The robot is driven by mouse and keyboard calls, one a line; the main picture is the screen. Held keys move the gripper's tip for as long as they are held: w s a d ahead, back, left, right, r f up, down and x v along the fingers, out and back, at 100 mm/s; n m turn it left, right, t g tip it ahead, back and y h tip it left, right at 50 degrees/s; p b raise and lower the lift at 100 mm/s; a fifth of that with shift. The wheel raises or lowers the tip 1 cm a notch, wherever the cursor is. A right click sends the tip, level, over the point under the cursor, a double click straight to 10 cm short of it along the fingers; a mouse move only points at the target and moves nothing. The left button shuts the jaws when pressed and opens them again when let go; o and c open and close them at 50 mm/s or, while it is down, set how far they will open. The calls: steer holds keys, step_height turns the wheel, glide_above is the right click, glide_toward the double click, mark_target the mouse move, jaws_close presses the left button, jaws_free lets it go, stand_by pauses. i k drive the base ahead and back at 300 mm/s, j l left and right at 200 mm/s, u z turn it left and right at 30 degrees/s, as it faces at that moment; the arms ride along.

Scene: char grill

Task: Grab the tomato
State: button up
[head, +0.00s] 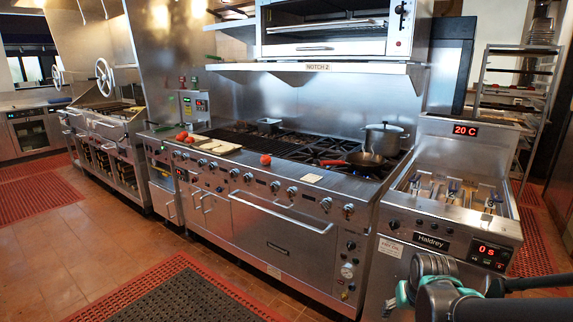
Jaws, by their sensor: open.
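A red tomato (265,160) sits on the front ledge of the long steel range, near its middle. More red, tomato-like items (182,136) lie further left on the range, close to a pale board; they are too small to tell apart clearly. My gripper (433,264) shows small and dark at the lower right, in front of the fryer and well apart from the tomatoes. It is open with nothing seen in it; my own arm partly hides it.
A frying pan (366,158) with a red handle and a steel pot (383,138) stand on the range's right burners. The fryer (452,205) stands at right. The tiled floor (110,240) is open, with mats.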

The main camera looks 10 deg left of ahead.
mark_target(265, 160)
steer(key=i+j, duration=0.55)
steer(key=i+j+z, duration=0.1)
steer(key=i+j, duration=0.45)
steer(key=j, duration=0.25)
